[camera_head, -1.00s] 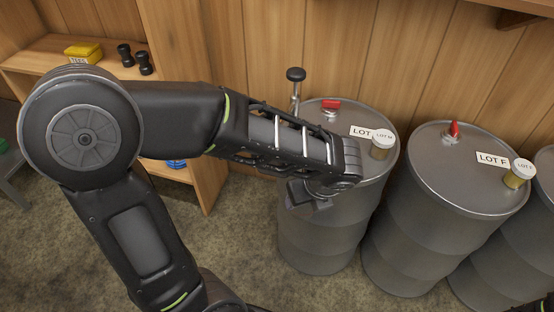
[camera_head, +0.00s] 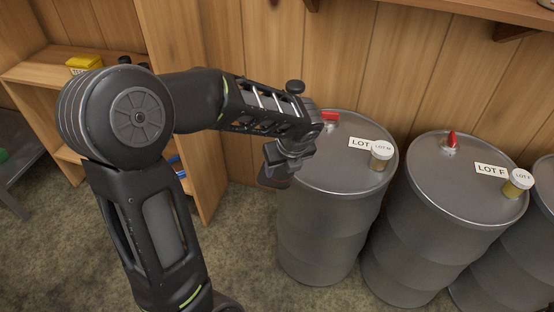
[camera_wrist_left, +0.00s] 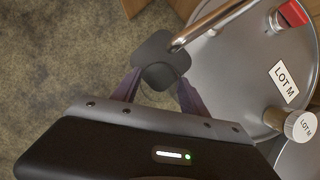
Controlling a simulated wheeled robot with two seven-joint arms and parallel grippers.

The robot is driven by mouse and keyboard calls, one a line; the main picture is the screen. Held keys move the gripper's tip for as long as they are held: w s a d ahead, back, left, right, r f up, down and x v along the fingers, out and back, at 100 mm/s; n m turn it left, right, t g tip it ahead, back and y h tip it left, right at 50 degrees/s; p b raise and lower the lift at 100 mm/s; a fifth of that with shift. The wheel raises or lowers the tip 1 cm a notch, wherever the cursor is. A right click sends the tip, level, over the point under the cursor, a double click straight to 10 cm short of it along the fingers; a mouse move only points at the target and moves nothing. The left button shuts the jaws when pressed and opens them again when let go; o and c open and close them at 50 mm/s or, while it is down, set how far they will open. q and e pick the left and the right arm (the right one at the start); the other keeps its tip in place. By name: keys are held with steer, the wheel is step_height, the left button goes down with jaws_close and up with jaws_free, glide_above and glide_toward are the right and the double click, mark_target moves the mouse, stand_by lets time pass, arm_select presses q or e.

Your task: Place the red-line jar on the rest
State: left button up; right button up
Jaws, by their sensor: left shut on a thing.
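My left gripper (camera_head: 274,176) hangs beside the near-left edge of the LOT M drum (camera_head: 318,232), fingers pointing down. In the left wrist view its fingers (camera_wrist_left: 158,92) are closed around a faint, clear, round-edged thing that looks like a glass jar. No red line can be made out on it. A dark rounded pad (camera_wrist_left: 160,62) on a metal rod (camera_wrist_left: 215,22) shows just past the fingertips; it may be the rest. In the head view a dark round knob (camera_head: 294,87) shows behind my left forearm, its stem hidden. I cannot tell whether jar and pad touch. My right gripper is not in view.
The LOT M drum carries a red-handled fitting (camera_head: 330,116) and a white-lidded jar (camera_head: 380,158). The LOT F drum (camera_head: 425,235) beside it has a similar jar (camera_head: 518,184). A wooden shelf (camera_head: 40,72) stands left. Floor (camera_head: 245,260) before the drums is clear.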

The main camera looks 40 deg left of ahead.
arm_select(q)
steer(key=shift+w+a, duration=0.25)
steer(key=shift+a, duration=0.1)
steer(key=shift+w+a, duration=0.8)
steer(key=shift+a, duration=0.35)
steer(key=shift+a+f, duration=0.1)
steer(key=shift+f, duration=0.65)
steer(key=shift+f, duration=0.15)
steer(key=o, duration=1.4)
